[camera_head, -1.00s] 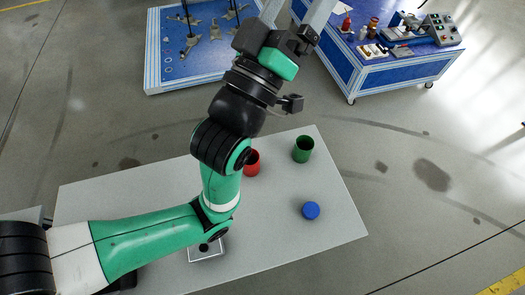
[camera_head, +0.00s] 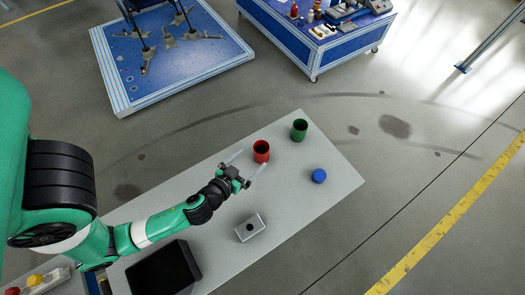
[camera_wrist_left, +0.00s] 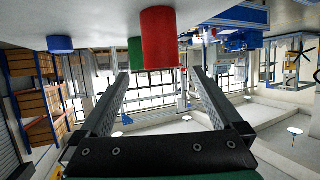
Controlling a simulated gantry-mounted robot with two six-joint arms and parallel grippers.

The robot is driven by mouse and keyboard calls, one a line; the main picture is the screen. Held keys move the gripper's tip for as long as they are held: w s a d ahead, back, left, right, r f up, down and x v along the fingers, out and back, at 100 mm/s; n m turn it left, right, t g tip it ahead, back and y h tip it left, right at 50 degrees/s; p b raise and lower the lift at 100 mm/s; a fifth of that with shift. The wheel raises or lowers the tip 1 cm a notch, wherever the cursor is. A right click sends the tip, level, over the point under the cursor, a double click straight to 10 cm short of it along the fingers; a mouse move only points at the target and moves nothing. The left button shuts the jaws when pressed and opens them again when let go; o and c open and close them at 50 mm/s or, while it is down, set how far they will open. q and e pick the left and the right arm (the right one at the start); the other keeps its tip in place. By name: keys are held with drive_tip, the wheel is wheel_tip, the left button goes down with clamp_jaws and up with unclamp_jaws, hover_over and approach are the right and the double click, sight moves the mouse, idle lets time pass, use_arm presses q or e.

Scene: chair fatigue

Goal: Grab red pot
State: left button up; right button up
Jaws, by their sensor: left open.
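The red pot (camera_head: 261,152) stands upright on the grey table, near its far edge. My left gripper (camera_head: 246,165) is open and empty, just short of the red pot, with its fingers pointing toward it. In the left wrist view, which looks upside down, the red pot (camera_wrist_left: 158,38) shows between and above the two open fingertips (camera_wrist_left: 159,72). No contact shows. My right gripper is not in view.
A green pot (camera_head: 299,130) stands right behind the red one and partly hides behind it in the wrist view (camera_wrist_left: 135,55). A blue round object (camera_head: 319,176) and a grey box with a black knob (camera_head: 250,227) are on the table (camera_head: 290,215). A black tray (camera_head: 165,270) lies nearer.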

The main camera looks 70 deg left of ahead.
sight(265, 146)
use_arm(q)
drive_tip(key=x, duration=0.6)
drive_tip(key=shift+r+p, duration=0.1)
drive_tip(key=shift+p, duration=0.2)
drive_tip(key=shift+w+a+f, duration=0.25)
drive_tip(key=shift+a+f, duration=0.05)
drive_tip(key=shift+f, duration=0.1)
drive_tip(key=x, duration=0.4)
drive_tip(key=shift+w+a+f, duration=0.1)
drive_tip(key=shift+w+f, duration=0.1)
drive_tip(key=shift+f, duration=0.1)
drive_tip(key=c, duration=1.4)
drive_tip(key=shift+c, duration=0.2)
